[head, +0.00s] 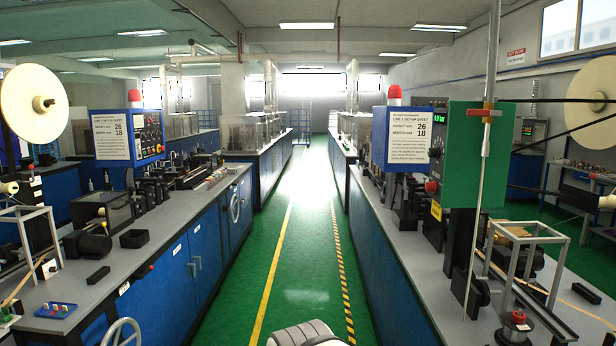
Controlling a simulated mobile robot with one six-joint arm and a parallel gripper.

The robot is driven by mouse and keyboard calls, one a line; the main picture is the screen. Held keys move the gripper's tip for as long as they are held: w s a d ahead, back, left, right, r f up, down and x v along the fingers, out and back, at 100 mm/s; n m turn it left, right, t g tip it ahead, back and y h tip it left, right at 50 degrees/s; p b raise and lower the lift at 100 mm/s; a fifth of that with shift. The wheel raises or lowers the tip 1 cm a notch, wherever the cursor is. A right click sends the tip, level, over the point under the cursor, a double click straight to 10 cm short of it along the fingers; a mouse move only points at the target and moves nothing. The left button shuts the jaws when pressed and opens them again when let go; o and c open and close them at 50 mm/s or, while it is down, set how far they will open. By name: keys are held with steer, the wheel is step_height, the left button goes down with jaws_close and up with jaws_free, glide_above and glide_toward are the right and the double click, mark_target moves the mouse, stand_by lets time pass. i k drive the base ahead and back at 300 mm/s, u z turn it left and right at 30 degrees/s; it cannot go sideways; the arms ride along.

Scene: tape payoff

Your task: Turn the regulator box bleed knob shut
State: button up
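A dark upright box (437,225) with a small lit green display (439,118) stands on the right bench, partly behind a green panel (477,165). It may be the regulator box, but I cannot read a name on it. A red knob (431,187) sits on its front, with a dark round fitting (435,152) above. I cannot tell which is the bleed knob or how far either is turned. My gripper is not in view; only a pale rounded part, possibly mine, shows at the bottom edge.
A green aisle (299,255) with yellow lines runs clear between the left bench (150,230) and the right bench (400,235). A setup sheet (409,137) hangs left of the box. A thin upright rod (486,190) and a metal frame (523,240) stand near it.

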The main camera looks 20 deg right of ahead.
mark_target(430, 187)
steer(key=i, duration=1.8)
steer(key=z, duration=2.7)
